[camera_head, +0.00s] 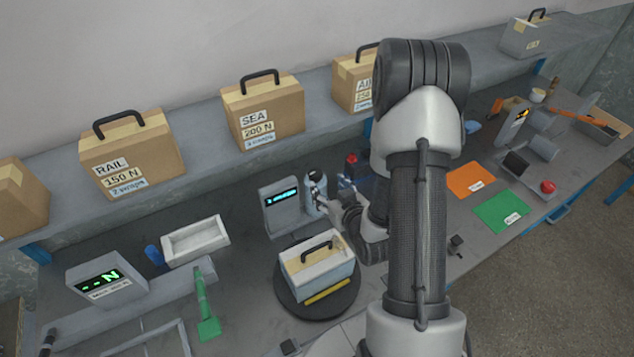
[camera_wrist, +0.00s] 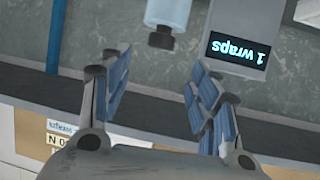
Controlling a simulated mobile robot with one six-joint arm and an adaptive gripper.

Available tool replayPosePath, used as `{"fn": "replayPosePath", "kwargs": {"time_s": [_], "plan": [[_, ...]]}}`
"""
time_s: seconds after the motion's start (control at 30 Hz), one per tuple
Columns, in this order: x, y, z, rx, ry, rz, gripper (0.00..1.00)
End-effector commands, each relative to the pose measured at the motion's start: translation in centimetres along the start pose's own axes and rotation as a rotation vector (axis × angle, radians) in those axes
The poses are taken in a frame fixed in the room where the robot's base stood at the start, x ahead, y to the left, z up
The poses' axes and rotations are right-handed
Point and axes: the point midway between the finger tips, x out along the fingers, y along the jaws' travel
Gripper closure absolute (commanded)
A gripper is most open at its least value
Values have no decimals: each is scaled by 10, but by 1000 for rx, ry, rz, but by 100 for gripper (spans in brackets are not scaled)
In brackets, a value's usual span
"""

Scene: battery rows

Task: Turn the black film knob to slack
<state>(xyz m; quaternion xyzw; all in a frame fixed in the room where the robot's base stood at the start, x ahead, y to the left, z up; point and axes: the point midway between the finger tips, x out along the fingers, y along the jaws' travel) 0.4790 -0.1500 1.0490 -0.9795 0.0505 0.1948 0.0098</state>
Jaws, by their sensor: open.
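A pale film roll (camera_head: 313,187) stands upright beside the wraps display, partly covered by my gripper. My gripper (camera_head: 318,190) is in front of the film roll. In the wrist view my gripper (camera_wrist: 158,82) has its blue-padded fingers spread, with nothing between them. The display (camera_wrist: 237,50) reads "1 wraps"; it also shows in the head view (camera_head: 281,206).
A white tray (camera_head: 194,240), green lever (camera_head: 205,300) and force readout (camera_head: 104,280) are to the left. Cartons line the back shelf (camera_head: 210,155).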

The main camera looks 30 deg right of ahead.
Motion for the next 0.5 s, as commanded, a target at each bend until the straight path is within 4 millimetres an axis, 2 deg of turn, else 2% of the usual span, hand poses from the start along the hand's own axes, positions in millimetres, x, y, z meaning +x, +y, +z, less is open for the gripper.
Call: {"fn": "replayPosePath", "kwargs": {"time_s": [0.1,0.3,0.5], "plan": [[28,-2,-2,-2,3,-4,44],[68,-1,-2,-1,3,-2,44],[93,-1,-3,-1,3,-2,44]]}}
